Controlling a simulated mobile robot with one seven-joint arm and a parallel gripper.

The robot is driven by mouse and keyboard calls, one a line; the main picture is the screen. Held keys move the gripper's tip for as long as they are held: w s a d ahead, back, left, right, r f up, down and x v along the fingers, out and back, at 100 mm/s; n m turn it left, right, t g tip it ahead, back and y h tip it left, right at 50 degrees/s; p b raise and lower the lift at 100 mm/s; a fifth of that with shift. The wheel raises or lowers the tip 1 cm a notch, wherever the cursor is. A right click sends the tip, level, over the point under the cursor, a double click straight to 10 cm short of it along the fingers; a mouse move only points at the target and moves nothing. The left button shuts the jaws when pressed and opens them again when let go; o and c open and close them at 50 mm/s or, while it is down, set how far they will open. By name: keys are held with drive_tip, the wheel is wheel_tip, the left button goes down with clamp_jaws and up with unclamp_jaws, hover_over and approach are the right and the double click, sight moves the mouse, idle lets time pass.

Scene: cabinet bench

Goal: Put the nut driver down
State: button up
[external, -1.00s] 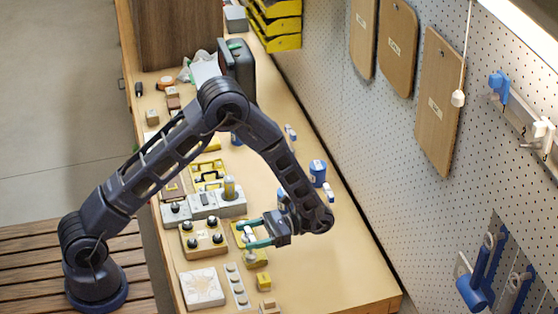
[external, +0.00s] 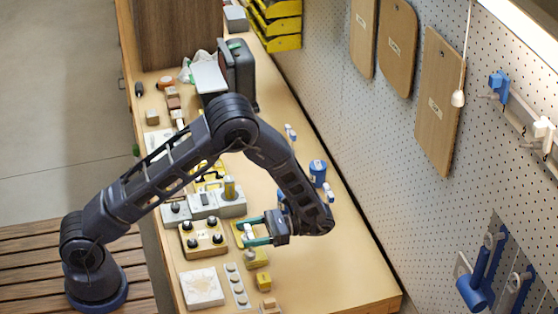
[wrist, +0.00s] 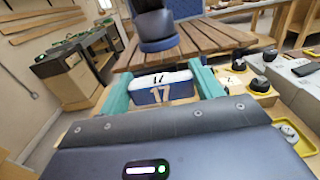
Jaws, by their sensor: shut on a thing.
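My gripper (external: 246,232) has teal fingers and hangs low over the front part of the bench. It is shut on a small blue block with a white top marked 17, which I take to be the nut driver (wrist: 160,92). In the wrist view it sits between both fingertips. In the external view only a small white part of the nut driver (external: 249,230) shows between the fingers. I cannot tell whether it touches the surface below. A yellow-rimmed tray (external: 237,239) lies under or just beside the fingers.
A wooden box with black knobs (external: 203,239) stands just left of my gripper. Yellow blocks (external: 263,281) and a white patterned tile (external: 201,288) lie nearer the front. A blue can (external: 317,173) stands behind. The bench top (external: 340,270) is clear to the right.

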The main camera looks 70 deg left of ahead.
drive_tip(key=shift+w+a+r+m+y, duration=0.1)
drive_tip(key=shift+a+m+y, duration=0.3)
drive_tip(key=shift+y, duration=0.2)
